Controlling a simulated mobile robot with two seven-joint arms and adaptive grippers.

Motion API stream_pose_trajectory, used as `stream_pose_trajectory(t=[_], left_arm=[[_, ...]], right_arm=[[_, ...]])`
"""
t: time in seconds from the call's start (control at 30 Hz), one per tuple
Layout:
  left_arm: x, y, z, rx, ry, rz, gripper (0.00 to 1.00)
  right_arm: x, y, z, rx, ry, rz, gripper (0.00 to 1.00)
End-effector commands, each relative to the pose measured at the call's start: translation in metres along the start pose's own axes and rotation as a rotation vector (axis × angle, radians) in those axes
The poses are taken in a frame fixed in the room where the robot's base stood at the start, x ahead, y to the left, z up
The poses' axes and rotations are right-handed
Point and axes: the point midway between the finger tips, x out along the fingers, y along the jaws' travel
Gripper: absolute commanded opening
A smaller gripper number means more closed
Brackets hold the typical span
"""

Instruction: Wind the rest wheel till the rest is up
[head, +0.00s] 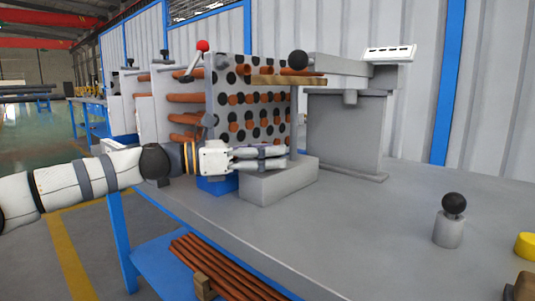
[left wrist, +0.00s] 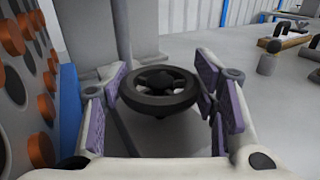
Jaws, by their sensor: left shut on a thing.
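My left gripper (head: 286,157) reaches in from the left, level, above a grey base block (head: 285,184). In the left wrist view the black rest wheel (left wrist: 160,90), with its spokes and hub, lies between the two purple-padded fingers, and the gripper is shut on it. In the head view the fingers hide the wheel. A thin grey post (head: 294,118) rises from the block towards a wooden rest bar (head: 285,80), which lies level across the front of the drilled tube plate (head: 225,100). I cannot tell if the bar touches the tubes. My right gripper is not in view.
A grey machine stand (head: 345,130) is behind the block. A black-knobbed grey cylinder (head: 449,230) and a yellow object (head: 526,245) stand at the right of the bench (head: 370,225). Copper-coloured tubes (head: 225,270) lie on the lower shelf. The bench's front middle is clear.

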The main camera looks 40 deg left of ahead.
Motion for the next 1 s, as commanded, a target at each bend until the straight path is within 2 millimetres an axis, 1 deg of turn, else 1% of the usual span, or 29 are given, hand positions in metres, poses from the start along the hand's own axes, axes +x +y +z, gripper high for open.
stream_pose_trajectory(t=[0.03,0.27,0.3,0.37,0.67,0.73,0.77,1.0], left_arm=[[0.000,0.000,-0.003,-0.001,0.005,0.000,0.26],[0.000,0.000,-0.003,-0.001,0.005,0.000,0.26],[0.000,0.000,-0.003,-0.001,0.005,0.000,0.60],[0.000,0.000,-0.003,-0.001,0.005,0.000,0.74],[0.000,0.000,0.000,0.000,0.002,0.000,0.75],[0.000,0.000,0.006,0.001,0.000,-0.001,0.75],[0.000,-0.001,0.011,0.004,-0.001,-0.001,0.75],[0.000,0.000,0.070,0.005,-0.002,0.000,0.75]], right_arm=[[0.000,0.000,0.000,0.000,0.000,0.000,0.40],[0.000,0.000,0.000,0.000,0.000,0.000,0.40],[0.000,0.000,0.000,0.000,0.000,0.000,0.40],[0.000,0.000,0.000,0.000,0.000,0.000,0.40],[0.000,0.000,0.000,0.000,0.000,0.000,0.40],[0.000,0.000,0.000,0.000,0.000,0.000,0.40],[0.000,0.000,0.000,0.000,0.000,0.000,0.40],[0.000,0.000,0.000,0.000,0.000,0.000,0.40]])
